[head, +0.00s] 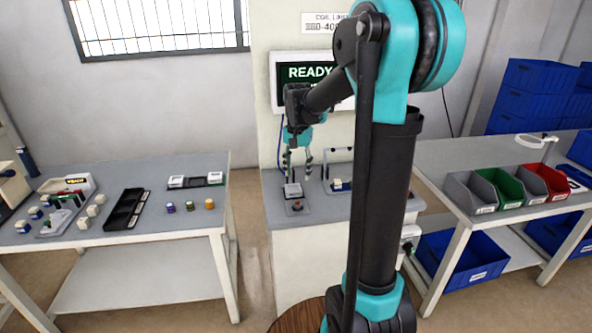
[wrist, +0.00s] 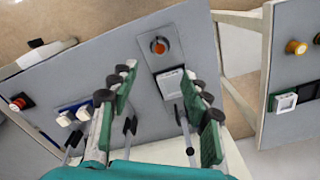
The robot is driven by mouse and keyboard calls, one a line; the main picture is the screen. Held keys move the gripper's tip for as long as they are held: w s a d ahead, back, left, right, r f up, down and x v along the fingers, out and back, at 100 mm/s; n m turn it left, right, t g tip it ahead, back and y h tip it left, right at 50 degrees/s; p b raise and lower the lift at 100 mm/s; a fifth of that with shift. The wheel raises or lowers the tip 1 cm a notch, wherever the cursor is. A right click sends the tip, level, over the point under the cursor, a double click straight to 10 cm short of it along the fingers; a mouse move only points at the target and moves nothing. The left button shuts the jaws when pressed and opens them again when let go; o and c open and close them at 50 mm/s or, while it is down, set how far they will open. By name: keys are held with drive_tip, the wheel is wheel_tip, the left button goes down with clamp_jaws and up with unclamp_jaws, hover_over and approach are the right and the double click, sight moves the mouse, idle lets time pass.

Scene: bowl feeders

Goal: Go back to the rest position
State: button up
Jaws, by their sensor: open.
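My gripper (head: 297,158) hangs below the dark wrist, over the grey top of the middle stand (head: 318,211) in the head view. In the wrist view my gripper (wrist: 160,95) is open, its green-padded fingers apart with nothing between them. A small white-and-grey block (head: 292,190) on the stand is just under the fingers in the head view. It also shows in the wrist view (wrist: 170,83), beside the right finger. My arm rises in front of the stand and hides part of its right side.
A screen reading READY (head: 306,72) is behind my arm. The left table (head: 160,221) carries a black tray (head: 127,209), small blocks and several coloured cylinders. The right table (head: 452,155) holds grey, green and red bins (head: 545,182). Floor shows between the left table and the stand.

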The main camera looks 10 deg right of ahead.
drive_tip(key=s+d+f+n+t, duration=0.2)
drive_tip(key=s+f, duration=0.4)
drive_tip(key=s, duration=0.5)
drive_tip(key=s+d+f+n+t, duration=0.2)
drive_tip(key=s+f+n, duration=0.2)
drive_tip(key=s, duration=0.7)
drive_tip(key=shift+s+f, duration=0.3)
drive_tip(key=shift+f, duration=0.65)
